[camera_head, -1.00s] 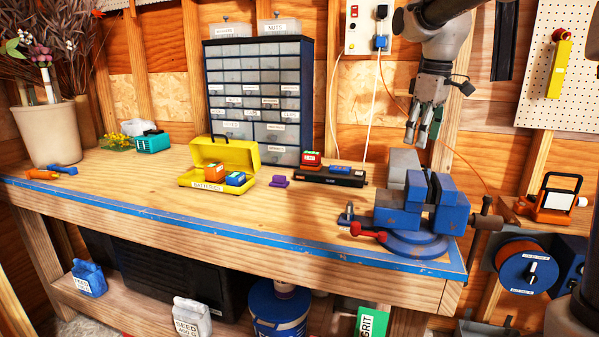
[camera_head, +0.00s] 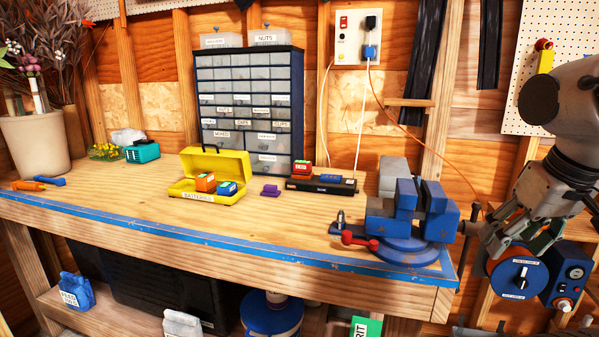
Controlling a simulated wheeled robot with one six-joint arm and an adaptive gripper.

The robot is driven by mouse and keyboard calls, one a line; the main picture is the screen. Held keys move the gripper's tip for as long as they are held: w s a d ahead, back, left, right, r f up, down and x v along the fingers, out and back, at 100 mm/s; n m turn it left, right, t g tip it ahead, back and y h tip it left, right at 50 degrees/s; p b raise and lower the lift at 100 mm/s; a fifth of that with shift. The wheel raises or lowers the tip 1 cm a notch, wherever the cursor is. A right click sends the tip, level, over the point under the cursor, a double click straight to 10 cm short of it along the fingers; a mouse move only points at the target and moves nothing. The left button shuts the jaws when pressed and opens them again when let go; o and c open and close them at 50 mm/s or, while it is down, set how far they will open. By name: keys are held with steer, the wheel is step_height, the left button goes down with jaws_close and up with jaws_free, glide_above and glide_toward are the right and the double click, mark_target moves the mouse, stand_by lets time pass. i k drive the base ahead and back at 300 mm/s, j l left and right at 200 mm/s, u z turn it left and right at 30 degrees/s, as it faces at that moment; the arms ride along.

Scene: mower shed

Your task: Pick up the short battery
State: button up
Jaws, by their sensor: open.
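An open yellow box (camera_head: 212,178) labelled for batteries sits on the workbench, left of centre. It holds an orange battery (camera_head: 205,182) and a blue battery (camera_head: 227,188) with pale tops. A red battery (camera_head: 302,169) with a green-and-white top stands on the left part of a long black charger (camera_head: 320,186), and a low blue block (camera_head: 327,180) lies beside it. I cannot tell which one is the short battery. My gripper (camera_head: 508,248) is at the far right, open and empty, well away from the batteries. It hangs past the bench's right end, in front of a blue reel.
A blue vise (camera_head: 412,220) with a red-ended handle fills the bench's right end. A small purple block (camera_head: 270,191) lies left of the charger. A drawer cabinet (camera_head: 250,105) stands behind. The bench's front strip (camera_head: 200,228) is clear left of the vise.

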mark_target(304, 167)
steer(key=i+j, duration=0.2)
steer(key=j, duration=0.15)
steer(key=i+j+z, duration=0.1)
steer(key=j, duration=0.25)
steer(key=i+j, duration=0.25)
steer(key=i+j+z, duration=0.1)
steer(key=j, duration=0.4)
steer(key=i, duration=0.05)
